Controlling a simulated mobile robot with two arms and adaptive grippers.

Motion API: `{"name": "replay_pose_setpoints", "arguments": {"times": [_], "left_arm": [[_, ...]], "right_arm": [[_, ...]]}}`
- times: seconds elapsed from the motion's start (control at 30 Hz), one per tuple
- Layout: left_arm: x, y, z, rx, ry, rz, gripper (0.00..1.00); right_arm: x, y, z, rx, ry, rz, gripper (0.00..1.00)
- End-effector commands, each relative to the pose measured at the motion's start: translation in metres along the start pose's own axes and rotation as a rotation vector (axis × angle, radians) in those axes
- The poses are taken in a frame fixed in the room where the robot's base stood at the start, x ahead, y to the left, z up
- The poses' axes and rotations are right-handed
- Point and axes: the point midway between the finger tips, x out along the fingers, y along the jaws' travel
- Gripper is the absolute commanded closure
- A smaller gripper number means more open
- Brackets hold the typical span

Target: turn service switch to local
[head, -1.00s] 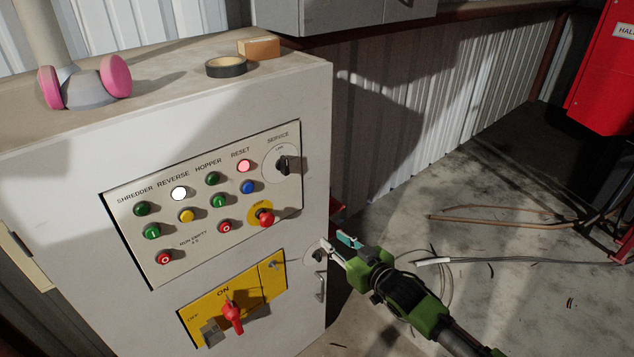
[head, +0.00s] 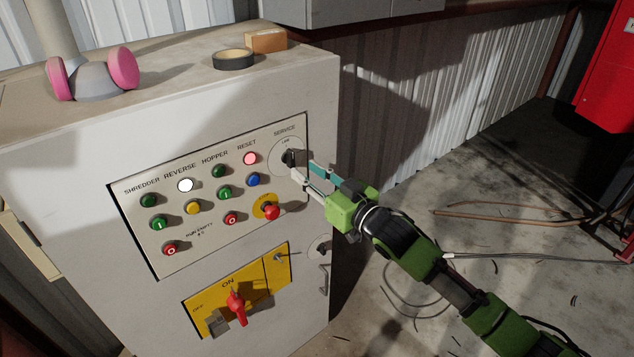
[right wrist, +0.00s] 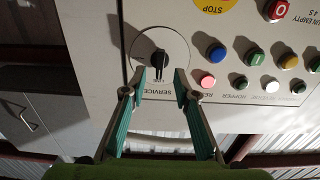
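The service switch (head: 289,158) is a black knob on a round pale plate at the upper right of the button panel. In the right wrist view the switch (right wrist: 160,62) appears upside down, its knob roughly in line with the small label mark. My right gripper (head: 305,172) is at the switch, its fingers pointing at the panel. In the right wrist view the gripper (right wrist: 159,78) is open, with one fingertip on each side of the knob's near end and a gap visible on both sides. My left gripper is not in view.
The panel (head: 130,205) carries several buttons and a red emergency stop (head: 271,212) just below the switch. A red handle (head: 236,306) sits on a yellow plate lower down. Black tape (head: 233,60) and an orange-brown block (head: 266,41) lie on the cabinet top. Cables lie on the floor.

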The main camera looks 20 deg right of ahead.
Motion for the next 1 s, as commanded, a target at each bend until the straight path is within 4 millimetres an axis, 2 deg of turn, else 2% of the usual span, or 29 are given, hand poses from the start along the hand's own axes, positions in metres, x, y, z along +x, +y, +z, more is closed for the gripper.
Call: {"name": "replay_pose_setpoints", "arguments": {"times": [0.13,0.5,0.97,1.0], "left_arm": [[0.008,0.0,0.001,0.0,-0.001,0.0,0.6],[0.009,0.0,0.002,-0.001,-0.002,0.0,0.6],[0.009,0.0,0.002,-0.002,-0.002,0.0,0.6],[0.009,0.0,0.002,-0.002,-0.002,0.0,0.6]], "right_arm": [[0.016,0.0,0.001,-0.001,0.002,0.0,0.72],[0.045,0.0,0.0,-0.001,0.0,0.001,0.72],[0.051,0.0,0.0,-0.001,0.0,0.0,0.72],[0.051,0.0,0.0,-0.001,0.0,0.0,0.83]]}}
